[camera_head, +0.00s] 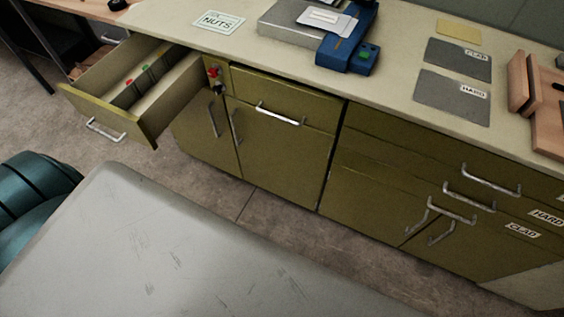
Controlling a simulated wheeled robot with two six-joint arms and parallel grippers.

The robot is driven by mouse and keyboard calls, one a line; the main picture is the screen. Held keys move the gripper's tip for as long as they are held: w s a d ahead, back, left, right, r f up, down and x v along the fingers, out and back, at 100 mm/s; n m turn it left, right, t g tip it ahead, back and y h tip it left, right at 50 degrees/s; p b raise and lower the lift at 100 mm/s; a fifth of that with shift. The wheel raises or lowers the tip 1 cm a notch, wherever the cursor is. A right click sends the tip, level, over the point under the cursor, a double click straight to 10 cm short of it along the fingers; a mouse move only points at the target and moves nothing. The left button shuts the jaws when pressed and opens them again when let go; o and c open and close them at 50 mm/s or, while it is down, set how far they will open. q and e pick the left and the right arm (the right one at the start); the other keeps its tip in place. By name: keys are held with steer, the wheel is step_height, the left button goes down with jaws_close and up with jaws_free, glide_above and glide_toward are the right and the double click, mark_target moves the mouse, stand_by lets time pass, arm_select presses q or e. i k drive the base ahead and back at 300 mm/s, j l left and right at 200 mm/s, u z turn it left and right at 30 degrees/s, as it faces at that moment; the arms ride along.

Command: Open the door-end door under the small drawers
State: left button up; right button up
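A green cabinet runs under a long pale counter (400,80). At its left end a small drawer (139,126) is pulled out, with dividers and small red and green items inside. Beside it is a shut small drawer (300,96) with a bar handle. Below these two drawers are a left door (190,128) and a wider right door (280,158). Both look shut, and their upright handles stand close together near the shared seam. The open drawer hides part of the left door. Neither of my grippers is in view.
Farther right are shut drawers (388,158) with handles and lower doors (370,203). A blue device (346,45), grey sheets (455,98) and a NUTS label (218,22) lie on the counter. Bare floor (262,215) fronts the cabinet. A scratched grey surface fills the lower-left foreground.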

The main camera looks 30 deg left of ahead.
mark_target(289, 161)
steer(key=k+j+u, duration=0.1)
steer(key=u, duration=0.6)
